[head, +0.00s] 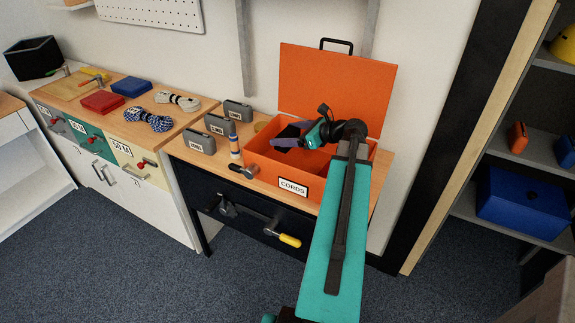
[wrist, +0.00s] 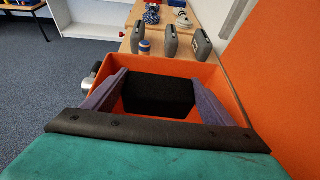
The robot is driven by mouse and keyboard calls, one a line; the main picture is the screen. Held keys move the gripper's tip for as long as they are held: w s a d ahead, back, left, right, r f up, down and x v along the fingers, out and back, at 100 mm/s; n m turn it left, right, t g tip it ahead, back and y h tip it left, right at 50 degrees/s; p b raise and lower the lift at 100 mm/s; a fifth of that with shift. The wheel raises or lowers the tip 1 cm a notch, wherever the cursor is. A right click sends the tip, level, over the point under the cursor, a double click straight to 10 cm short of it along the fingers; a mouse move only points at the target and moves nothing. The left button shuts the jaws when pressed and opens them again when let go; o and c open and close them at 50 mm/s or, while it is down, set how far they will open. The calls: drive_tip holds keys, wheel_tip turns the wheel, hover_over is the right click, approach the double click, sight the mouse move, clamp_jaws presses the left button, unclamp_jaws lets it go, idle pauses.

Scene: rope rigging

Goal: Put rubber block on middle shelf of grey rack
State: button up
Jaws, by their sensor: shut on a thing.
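The rubber block is a black block (wrist: 158,96) between the two purple fingers in the wrist view. My gripper (wrist: 160,100) is shut on it. In the head view my gripper (head: 291,137) is at the open orange box labelled CORDS (head: 262,170), and the block shows as a dark patch (head: 289,131) by the fingers. I cannot tell whether the block touches the box floor. The grey rack (head: 525,152) is at the far right of the head view, with several shelves, partly cut off by the frame.
The box's orange lid (head: 335,90) stands open behind my gripper. The rack holds a blue box (head: 522,200) and an orange item (head: 517,137). A dark post (head: 470,110) stands before the rack.

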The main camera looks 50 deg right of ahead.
drive_tip(key=shift+f+p, duration=0.45)
drive_tip(key=shift+f, duration=2)
drive_tip(key=shift+f, duration=0.15)
drive_tip(key=shift+f+p, duration=0.9)
drive_tip(key=shift+f, duration=1.25)
drive_tip(key=shift+f, duration=0.2)
drive_tip(key=o, duration=1.3)
drive_tip(key=shift+f+b, duration=0.1)
drive_tip(key=shift+b, duration=0.2)
drive_tip(key=shift+s, duration=0.15)
drive_tip(key=b+v, duration=0.2)
drive_tip(key=v, duration=0.4)
drive_tip(key=b+v, duration=0.2)
drive_tip(key=v, duration=0.4)
drive_tip(key=shift+d+r, duration=0.15)
drive_tip(key=shift+r, duration=0.1)
